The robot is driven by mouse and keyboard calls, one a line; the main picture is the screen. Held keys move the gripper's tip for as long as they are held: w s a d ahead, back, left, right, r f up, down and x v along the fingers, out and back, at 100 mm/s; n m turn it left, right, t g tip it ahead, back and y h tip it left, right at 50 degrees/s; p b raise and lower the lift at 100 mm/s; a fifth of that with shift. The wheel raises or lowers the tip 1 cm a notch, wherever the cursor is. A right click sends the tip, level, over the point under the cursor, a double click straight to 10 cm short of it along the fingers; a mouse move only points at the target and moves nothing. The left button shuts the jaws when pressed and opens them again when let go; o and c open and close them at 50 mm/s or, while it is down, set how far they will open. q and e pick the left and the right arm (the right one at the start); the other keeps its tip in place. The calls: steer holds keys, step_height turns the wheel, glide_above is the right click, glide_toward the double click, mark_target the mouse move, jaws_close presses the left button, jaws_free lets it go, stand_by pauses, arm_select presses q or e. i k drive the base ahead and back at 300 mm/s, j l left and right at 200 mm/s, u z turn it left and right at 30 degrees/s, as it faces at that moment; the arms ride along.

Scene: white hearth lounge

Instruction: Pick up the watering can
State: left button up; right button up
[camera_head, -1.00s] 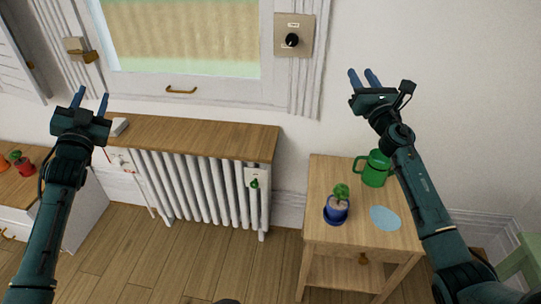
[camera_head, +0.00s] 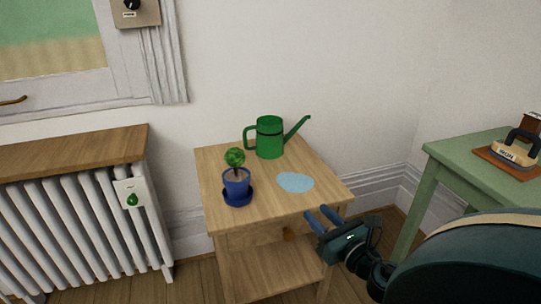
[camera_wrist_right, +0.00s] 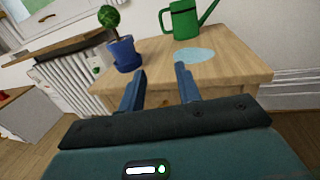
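The green watering can (camera_head: 270,138) stands upright at the back of the small wooden table, handle to the left and spout to the right. It also shows in the right wrist view (camera_wrist_right: 185,22), beyond my fingers. My right gripper (camera_head: 317,219) is at the table's front right, lower than the can and apart from it. In the right wrist view its two fingers (camera_wrist_right: 158,82) are spread with nothing between them. My left gripper is out of view.
A blue potted plant (camera_head: 237,182) stands on the wooden table (camera_head: 265,212), left of a light blue flat patch (camera_head: 295,182). A radiator (camera_head: 80,215) is to the left. A green table (camera_head: 440,165) with an iron (camera_head: 515,152) is to the right.

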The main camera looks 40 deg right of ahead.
mark_target(270, 140)
steer(key=i+l, duration=0.1)
steer(key=i, duration=0.9)
